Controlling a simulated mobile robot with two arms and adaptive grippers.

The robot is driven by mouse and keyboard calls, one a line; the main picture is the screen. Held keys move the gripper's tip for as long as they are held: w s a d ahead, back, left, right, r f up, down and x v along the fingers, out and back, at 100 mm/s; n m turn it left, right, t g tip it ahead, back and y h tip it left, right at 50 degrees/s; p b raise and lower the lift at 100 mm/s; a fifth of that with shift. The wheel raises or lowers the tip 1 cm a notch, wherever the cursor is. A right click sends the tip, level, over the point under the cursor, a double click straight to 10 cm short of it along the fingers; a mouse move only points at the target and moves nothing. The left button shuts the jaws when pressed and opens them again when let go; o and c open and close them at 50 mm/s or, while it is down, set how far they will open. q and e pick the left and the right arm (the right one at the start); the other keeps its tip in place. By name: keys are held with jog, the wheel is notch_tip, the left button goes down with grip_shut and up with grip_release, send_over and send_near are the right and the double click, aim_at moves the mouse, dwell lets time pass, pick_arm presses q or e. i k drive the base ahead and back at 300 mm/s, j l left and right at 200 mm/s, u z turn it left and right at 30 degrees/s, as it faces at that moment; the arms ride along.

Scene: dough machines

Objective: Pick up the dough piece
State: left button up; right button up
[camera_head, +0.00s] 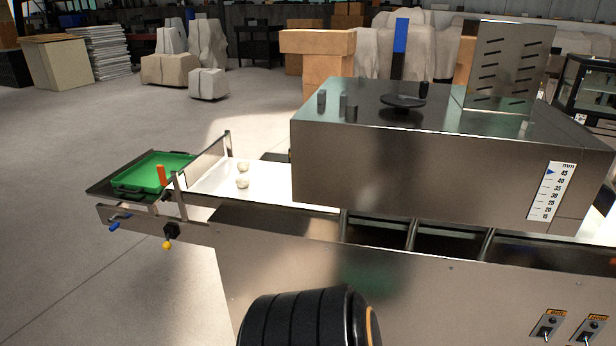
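Two small pale dough pieces sit close together on the white conveyor belt (212,184) at the left part of the dough machine (400,160). The nearer dough piece (242,181) is just in front of the farther dough piece (243,167). Neither gripper is in view, so I cannot see where they are relative to the dough. A black ribbed rounded part at the bottom middle is probably part of my arm.
A green tray (166,169) lies at the belt's left end, beside low metal side rails (207,158). The machine's steel housing covers the belt to the right. Boxes (60,62) and wrapped goods (207,45) stand far behind. The floor (70,260) at left is clear.

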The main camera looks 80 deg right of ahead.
aim_at(241, 182)
jog(key=z, duration=2.2)
jog(key=i+j+z, duration=0.15)
jog(key=k+l, duration=0.05)
